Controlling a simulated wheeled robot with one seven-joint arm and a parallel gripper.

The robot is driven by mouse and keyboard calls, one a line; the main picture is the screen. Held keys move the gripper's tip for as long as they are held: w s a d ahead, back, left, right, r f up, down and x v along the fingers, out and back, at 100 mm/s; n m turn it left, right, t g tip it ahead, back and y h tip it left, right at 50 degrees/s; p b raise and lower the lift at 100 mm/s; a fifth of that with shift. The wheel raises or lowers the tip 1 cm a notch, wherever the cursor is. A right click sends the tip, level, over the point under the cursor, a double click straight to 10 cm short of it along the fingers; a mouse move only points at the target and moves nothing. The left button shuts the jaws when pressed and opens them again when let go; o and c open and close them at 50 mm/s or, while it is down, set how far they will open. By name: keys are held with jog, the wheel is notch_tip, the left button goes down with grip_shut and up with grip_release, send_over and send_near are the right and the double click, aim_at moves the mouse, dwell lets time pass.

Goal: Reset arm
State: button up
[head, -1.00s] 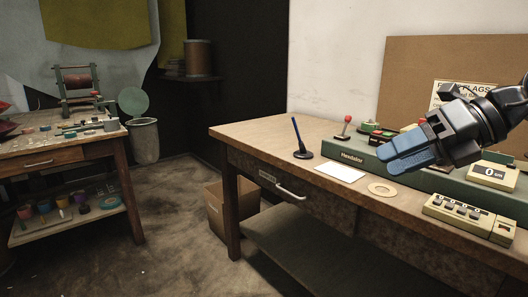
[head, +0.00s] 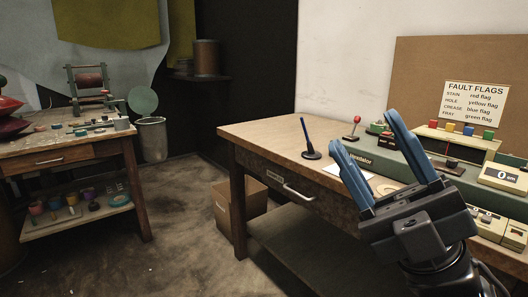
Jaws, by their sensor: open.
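My gripper (head: 366,152) shows at the right in the head view, with two blue fingers spread apart and pointing up and to the left. Nothing is between the fingers. It is in front of the wooden workbench (head: 262,131) and hides part of the green winding machine (head: 368,162), the white card (head: 333,170) and the flat ring (head: 388,187). My black wrist shows at the bottom right.
A pen in a black stand (head: 311,153) and a red-knobbed lever (head: 354,126) are on the bench. Counter boxes (head: 505,177) stand at its right. A second table (head: 70,142) with clutter and a bin (head: 152,140) are at the left.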

jog(key=s+d+f+m+t+h, duration=0.3)
jog(key=s+f+m+h, duration=0.7)
jog(key=f+m+h, duration=0.4)
jog(key=s+d+f+m+t+h, duration=0.4)
jog(key=s+f+m+h, duration=0.7)
jog(key=m, duration=0.5)
jog(key=s+d+f+g, duration=0.4)
jog(key=s+f+g, duration=0.1)
jog(key=s, duration=0.5)
notch_tip(320, 180, up, 16)
jog(key=p, duration=1.5)
jog(key=shift+a+f+n+h+p, duration=0.2)
jog(key=shift+f+n+h+p, duration=0.1)
jog(key=shift+n+p, duration=0.1)
